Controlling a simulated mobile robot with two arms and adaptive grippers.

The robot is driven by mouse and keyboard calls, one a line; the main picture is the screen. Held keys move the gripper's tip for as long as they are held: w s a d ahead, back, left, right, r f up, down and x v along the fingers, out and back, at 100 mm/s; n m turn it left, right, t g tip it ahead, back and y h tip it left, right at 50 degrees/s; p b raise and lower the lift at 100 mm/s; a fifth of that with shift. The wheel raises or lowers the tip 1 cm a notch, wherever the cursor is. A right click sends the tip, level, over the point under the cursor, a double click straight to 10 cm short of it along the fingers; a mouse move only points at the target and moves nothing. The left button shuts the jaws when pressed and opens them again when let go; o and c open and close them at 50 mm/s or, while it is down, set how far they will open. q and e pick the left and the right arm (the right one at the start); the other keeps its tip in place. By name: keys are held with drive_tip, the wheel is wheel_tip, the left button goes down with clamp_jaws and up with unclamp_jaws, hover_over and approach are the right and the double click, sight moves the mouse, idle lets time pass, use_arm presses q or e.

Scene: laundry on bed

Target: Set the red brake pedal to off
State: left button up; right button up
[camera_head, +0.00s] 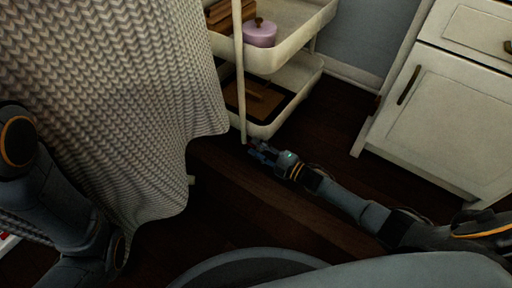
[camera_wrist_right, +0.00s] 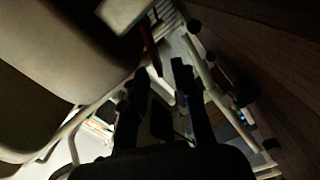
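The red brake pedal (camera_wrist_right: 151,50) shows in the right wrist view as a narrow red bar at the underside of the white trolley, just beyond my fingertips. I cannot tell its setting or whether a finger touches it. In the head view the pedal is hidden. The white trolley (camera_head: 295,87) stands beside the bed. My right gripper (camera_head: 257,149) is low at the foot of the trolley's near post. In the wrist view my right gripper (camera_wrist_right: 162,72) has its two dark fingers apart with nothing between them. My left arm shows at the left, but its gripper is out of view.
A bed with a knitted blanket (camera_head: 120,80) hangs down at the left. A white cabinet (camera_head: 430,115) stands at the right. The trolley shelves carry a lilac round box (camera_head: 260,35) and brown items. Dark floor (camera_head: 225,215) is clear in front.

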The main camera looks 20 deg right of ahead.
drive_tip(key=v, duration=1.1)
drive_tip(key=shift+d, duration=0.15)
